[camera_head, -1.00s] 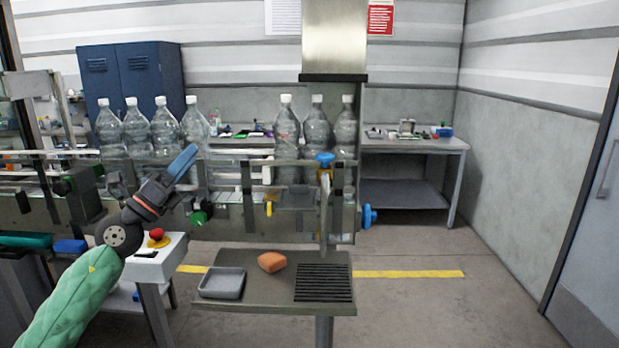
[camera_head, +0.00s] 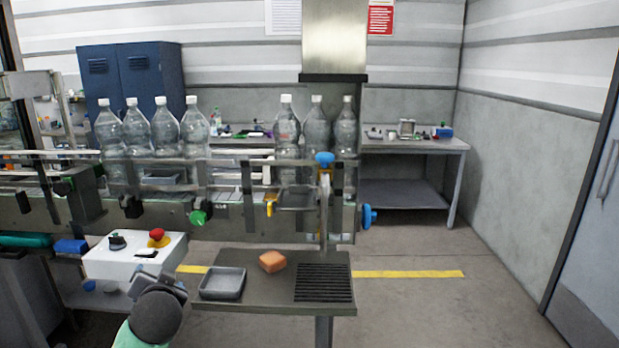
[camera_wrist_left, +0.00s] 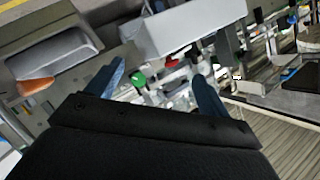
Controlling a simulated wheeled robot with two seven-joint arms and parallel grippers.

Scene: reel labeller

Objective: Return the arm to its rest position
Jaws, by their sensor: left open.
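My left arm comes in low at the bottom left of the head view, with a green sleeve and a dark wrist. My left gripper (camera_head: 157,283) is in front of the white control box (camera_head: 128,262) and left of the grey tray. In the left wrist view its two blue fingers (camera_wrist_left: 158,88) stand wide apart with nothing held between them. My right gripper is in neither view.
A small table (camera_head: 262,300) carries a grey tray (camera_head: 222,284), an orange sponge (camera_head: 272,261) and a black ridged mat (camera_head: 323,283). Behind it runs the conveyor with several clear bottles (camera_head: 286,130). Floor at the right (camera_head: 440,310) is clear.

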